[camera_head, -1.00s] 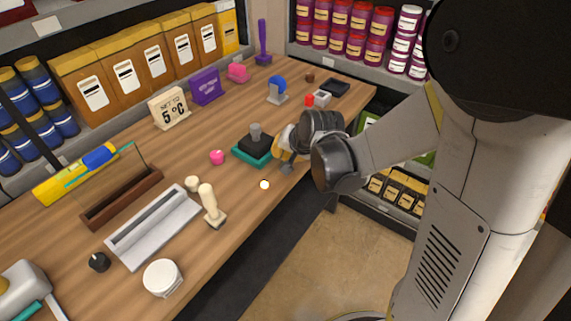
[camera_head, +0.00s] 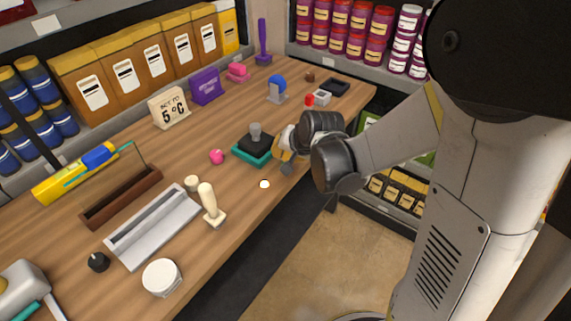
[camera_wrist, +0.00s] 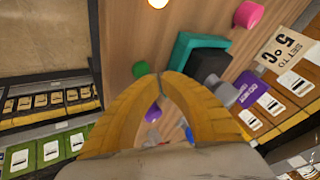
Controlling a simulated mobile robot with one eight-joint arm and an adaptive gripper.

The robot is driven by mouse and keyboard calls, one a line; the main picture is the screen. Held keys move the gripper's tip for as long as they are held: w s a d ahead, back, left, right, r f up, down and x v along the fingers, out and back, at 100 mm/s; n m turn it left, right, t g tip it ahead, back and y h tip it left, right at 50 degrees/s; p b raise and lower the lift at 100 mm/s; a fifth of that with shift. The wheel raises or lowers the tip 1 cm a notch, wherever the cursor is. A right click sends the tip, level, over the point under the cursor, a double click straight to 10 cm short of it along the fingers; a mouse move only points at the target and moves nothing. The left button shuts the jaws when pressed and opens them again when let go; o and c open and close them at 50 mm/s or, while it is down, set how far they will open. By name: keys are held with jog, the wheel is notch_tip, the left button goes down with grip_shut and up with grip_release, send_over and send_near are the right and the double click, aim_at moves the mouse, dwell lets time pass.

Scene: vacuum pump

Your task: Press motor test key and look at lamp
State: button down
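No part in view carries a readable motor test label, so I cannot tell which one is the key. A small round pale light (camera_head: 264,184), glowing white, lies at the bench's front edge; it also shows at the top of the wrist view (camera_wrist: 158,3). A teal base with a black block and grey knob (camera_head: 255,147) stands on the bench, also in the wrist view (camera_wrist: 196,50). My gripper (camera_head: 286,165) is just right of the teal base, over the bench edge. In the wrist view its yellow fingers (camera_wrist: 160,77) meet at the tips, with nothing seen between the tips.
A pink cylinder (camera_head: 217,157) stands left of the teal base. A "SET TO 5°C" sign (camera_head: 170,108) and a purple sign (camera_head: 206,86) stand behind. A blue ball on a stand (camera_head: 277,88) and a red cylinder (camera_head: 309,100) are farther back. A cream-handled lever (camera_head: 210,204) stands nearer.

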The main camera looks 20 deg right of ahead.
jog(key=shift+f, duration=0.25)
jog(key=shift+f+b, duration=0.4)
jog(key=shift+b, duration=0.1)
dwell(0.4)
jog(key=shift+r, duration=0.15)
jog(key=shift+r+p, duration=0.65)
jog(key=shift+r, duration=0.05)
notch_tip(320, 180, up, 5)
jog(key=p, duration=0.4)
dwell(0.9)
